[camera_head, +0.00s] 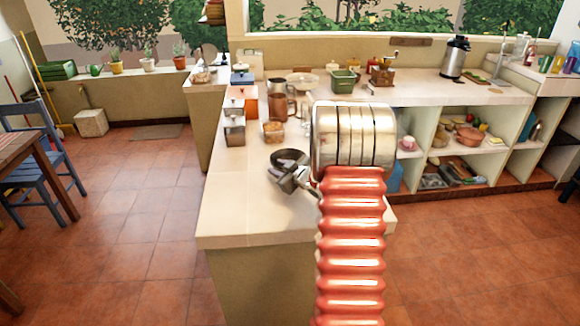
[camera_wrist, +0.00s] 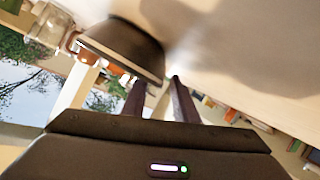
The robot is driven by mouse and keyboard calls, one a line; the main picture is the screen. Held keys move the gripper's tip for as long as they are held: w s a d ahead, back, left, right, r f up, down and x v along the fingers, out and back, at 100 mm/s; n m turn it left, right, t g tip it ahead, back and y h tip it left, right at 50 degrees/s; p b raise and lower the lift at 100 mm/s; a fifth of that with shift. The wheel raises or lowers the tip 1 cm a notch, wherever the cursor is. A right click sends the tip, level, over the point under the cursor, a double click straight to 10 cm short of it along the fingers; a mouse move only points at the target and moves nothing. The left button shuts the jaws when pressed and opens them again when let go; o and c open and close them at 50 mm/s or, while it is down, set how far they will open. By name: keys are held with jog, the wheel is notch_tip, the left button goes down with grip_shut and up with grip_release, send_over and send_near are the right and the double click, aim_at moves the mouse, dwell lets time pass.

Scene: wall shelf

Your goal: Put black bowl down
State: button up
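The black bowl (camera_head: 288,158) is a dark, round, shallow bowl over the near part of the counter in the head view. It also shows, tilted in the picture, at the upper left of the wrist view (camera_wrist: 125,42). My gripper (camera_head: 296,178) is at the bowl's near side. In the wrist view its two dark fingers (camera_wrist: 158,82) straddle the bowl's rim, one finger partly hidden behind the bowl and the other outside it. The gripper appears shut on the rim. Whether the bowl's base touches the counter cannot be told.
The pale counter (camera_head: 235,205) has free room at its near left. My large arm hides part of the counter's right side. Open shelves (camera_head: 460,150) lie to the right.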

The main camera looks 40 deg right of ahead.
jog(key=shift+c, duration=0.5)
grip_shut()
jog(key=shift+f, duration=0.1)
notch_tip(320, 180, up, 10)
jog(key=shift+r, duration=0.15)
dwell(0.5)
dwell(0.4)
